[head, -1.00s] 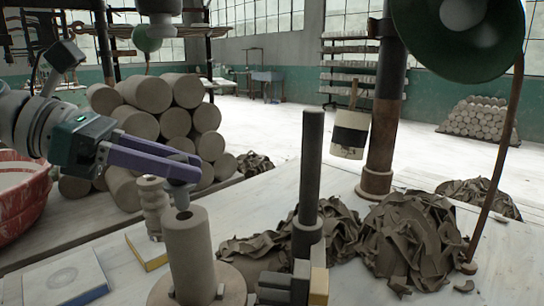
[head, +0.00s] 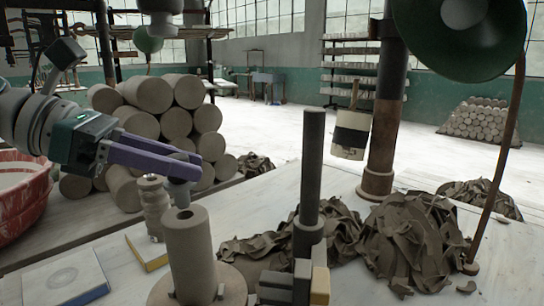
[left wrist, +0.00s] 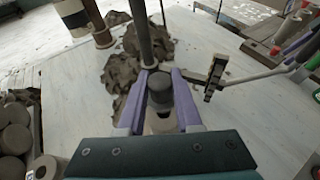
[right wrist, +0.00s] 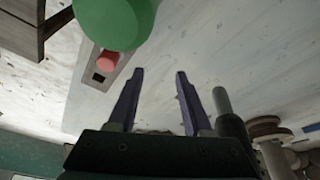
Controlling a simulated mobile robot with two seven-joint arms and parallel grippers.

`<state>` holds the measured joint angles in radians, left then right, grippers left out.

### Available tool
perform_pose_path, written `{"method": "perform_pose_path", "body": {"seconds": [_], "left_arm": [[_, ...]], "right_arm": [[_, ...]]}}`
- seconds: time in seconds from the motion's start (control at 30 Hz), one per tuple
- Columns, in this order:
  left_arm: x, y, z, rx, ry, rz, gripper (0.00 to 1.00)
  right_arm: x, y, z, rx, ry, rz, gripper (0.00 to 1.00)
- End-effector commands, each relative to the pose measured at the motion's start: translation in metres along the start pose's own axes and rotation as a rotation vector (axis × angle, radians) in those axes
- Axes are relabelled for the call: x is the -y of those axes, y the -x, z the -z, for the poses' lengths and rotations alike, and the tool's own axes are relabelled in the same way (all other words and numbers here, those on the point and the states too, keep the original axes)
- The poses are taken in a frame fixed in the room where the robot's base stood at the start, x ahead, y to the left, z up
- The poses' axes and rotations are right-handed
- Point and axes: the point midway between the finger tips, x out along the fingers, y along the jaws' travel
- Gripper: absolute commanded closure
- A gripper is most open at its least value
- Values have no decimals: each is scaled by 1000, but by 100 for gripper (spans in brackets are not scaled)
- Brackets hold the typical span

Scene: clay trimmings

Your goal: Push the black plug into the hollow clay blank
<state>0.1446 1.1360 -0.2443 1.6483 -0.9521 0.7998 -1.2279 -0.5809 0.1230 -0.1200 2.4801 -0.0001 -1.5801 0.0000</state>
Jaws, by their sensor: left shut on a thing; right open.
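The hollow clay blank (head: 190,255) is a grey-brown upright cylinder with a hole in its top, standing on a round base (head: 232,285). My left gripper (head: 180,168) is shut on the black plug (head: 180,193) and holds it upright at the blank's top, by the hole. I cannot tell whether the plug's lower end touches the hole's edge. In the left wrist view the plug (left wrist: 160,88) sits between the fingers, with the blank (left wrist: 161,124) partly showing below it. My right gripper (right wrist: 160,76) is open and empty.
A dark post (head: 312,165) stands right of the blank, with clay trimmings (head: 415,240) beyond it. A turned clay piece (head: 153,200) stands close behind the blank, near a yellow-edged block (head: 147,250). A red button (right wrist: 106,61) shows near the right gripper.

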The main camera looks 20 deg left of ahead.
Motion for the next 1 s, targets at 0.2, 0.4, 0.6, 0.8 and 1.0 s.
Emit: {"method": "perform_pose_path", "body": {"seconds": [0.2,0.4,0.6,0.8,1.0], "left_arm": [[0,0,1,1,0,0,100],[0,0,0,1,0,0,100],[0,0,0,1,0,0,100],[0,0,0,1,0,0,100],[0,0,0,1,-1,-1,100]], "right_arm": [[0,-3,-1,0,0,0,50],[0,-4,-1,-1,0,0,50],[0,-4,-1,-1,-1,1,50],[1,-5,-1,-1,-2,2,50],[1,-8,-2,-2,-4,3,50]]}}
